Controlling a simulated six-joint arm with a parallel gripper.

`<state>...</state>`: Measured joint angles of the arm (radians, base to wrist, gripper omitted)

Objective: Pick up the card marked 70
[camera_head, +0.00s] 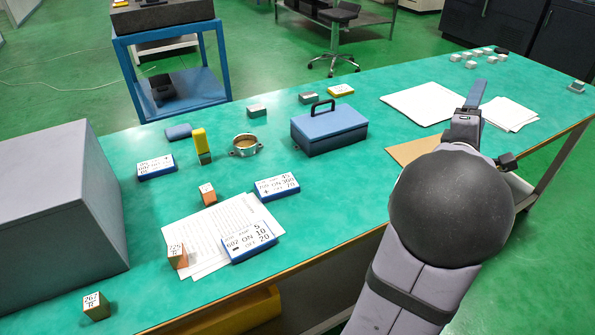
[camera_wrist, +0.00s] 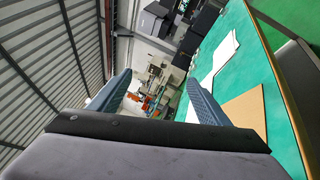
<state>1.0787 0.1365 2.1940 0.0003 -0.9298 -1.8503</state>
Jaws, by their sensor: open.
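Three blue-edged white cards lie on the green bench in the head view. One card (camera_head: 155,167) is at the back left, one (camera_head: 276,187) is near the middle, and one (camera_head: 249,242) overlaps white paper nearer the front edge. Their print is small; the middle card's bottom line may read 70, but I cannot be sure. My gripper (camera_head: 475,97) is over the right part of the bench, far from the cards. In the wrist view my gripper (camera_wrist: 158,90) has its two blue fingers apart with nothing held between them. No card is recognisable there.
A blue lidded box (camera_head: 329,130) stands between my gripper and the cards. A metal ring (camera_head: 245,145), a yellow-topped block (camera_head: 202,146) and copper-coloured blocks (camera_head: 177,256) stand near the cards. A large grey box (camera_head: 62,215) takes up the left end. Papers (camera_head: 425,103) lie at right.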

